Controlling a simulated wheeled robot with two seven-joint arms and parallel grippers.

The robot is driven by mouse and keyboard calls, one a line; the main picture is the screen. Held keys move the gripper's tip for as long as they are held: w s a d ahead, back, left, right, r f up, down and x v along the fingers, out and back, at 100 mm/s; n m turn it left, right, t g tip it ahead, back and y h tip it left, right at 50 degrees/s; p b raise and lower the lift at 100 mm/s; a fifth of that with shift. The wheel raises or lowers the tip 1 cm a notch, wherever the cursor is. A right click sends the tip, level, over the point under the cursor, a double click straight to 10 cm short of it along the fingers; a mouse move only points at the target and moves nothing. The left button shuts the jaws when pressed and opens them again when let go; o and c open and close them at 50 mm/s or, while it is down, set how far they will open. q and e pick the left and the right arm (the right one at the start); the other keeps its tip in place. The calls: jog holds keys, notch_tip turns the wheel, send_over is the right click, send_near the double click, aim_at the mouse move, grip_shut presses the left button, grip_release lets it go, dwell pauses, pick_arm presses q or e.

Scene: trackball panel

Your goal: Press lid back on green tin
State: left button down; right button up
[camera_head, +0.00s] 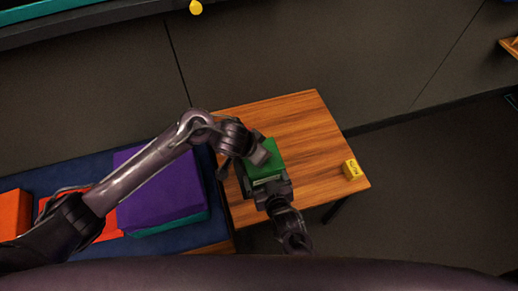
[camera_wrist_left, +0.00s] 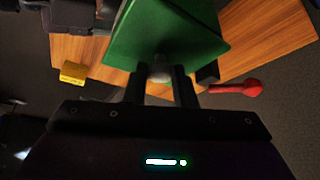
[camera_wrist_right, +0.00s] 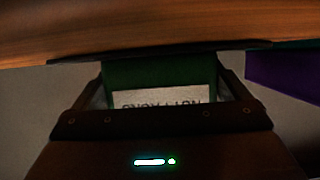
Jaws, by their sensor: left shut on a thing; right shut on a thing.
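The green tin (camera_head: 267,171) is at the front edge of the wooden table, and its green top faces up. In the right wrist view, its green side (camera_wrist_right: 150,74) carries a white label (camera_wrist_right: 160,97) with dark print. My right gripper (camera_head: 272,188) is shut on the tin's body from the near side. My left gripper (camera_head: 257,157) is over the top. In the left wrist view, its fingers close on a small grey knob (camera_wrist_left: 160,70) at the edge of the green lid (camera_wrist_left: 165,35). I cannot tell whether the lid sits flush, as the gripper hides part of the seam.
A yellow block (camera_head: 351,169) lies near the table's right corner. A red object (camera_wrist_left: 237,87) shows beside the fingers in the left wrist view. A purple box (camera_head: 160,195) lies on a blue surface to the left. The back of the wooden table (camera_head: 300,115) is clear.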

pick_arm(q)
jog(key=shift+f, duration=0.5)
jog(key=c, duration=1.1)
grip_release()
jog(key=shift+r, duration=0.1)
jog(key=shift+v, duration=5.95)
